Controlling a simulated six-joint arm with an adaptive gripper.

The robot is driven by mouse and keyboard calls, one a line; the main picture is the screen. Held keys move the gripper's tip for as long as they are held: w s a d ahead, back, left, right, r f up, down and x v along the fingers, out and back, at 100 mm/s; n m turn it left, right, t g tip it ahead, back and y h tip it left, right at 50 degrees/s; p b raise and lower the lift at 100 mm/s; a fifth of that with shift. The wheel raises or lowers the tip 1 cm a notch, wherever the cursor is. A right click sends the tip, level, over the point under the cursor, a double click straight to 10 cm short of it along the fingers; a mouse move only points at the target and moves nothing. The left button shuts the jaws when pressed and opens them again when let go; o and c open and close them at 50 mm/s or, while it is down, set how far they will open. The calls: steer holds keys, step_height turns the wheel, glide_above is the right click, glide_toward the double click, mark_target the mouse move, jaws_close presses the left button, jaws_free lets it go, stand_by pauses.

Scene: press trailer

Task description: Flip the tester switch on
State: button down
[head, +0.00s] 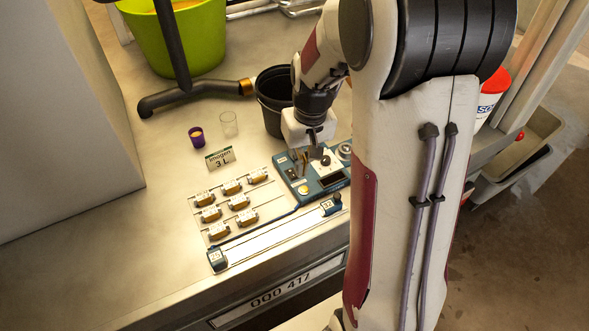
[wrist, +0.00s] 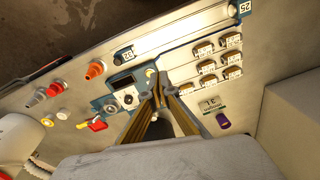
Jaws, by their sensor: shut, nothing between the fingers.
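The tester is a blue panel (head: 315,190) at the right end of the row of small components; it also shows in the wrist view (wrist: 103,82). It carries a dark display (head: 331,180), a yellow round button (head: 303,189) and a dark knob (head: 326,160) on a pale plate. My gripper (head: 304,170) points down over the tester's back left part, its fingers together and empty. In the wrist view my gripper (wrist: 156,92) has its tips close to the panel, beside the knob. I cannot make out the switch; the fingers cover part of the panel. Contact is unclear.
Several tagged components (head: 231,187) lie in rows left of the tester. A slide rail (head: 275,236) runs in front. A black pot (head: 272,92), a clear cup (head: 229,124), a purple cup (head: 196,136) and a label card (head: 220,157) stand behind. The left counter is clear.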

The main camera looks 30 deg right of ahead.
steer(key=w+d+f+n+t, duration=0.2)
steer(key=w+d+f, duration=0.1)
steer(key=w, duration=0.6)
steer(key=shift+w+d, duration=0.4)
steer(key=shift+d, duration=0.3)
steer(key=shift+f, duration=0.25)
glide_above(294, 176)
step_height(294, 176, down, 11)
steer(key=shift+s+f, duration=0.3)
steer(key=shift+f, duration=0.95)
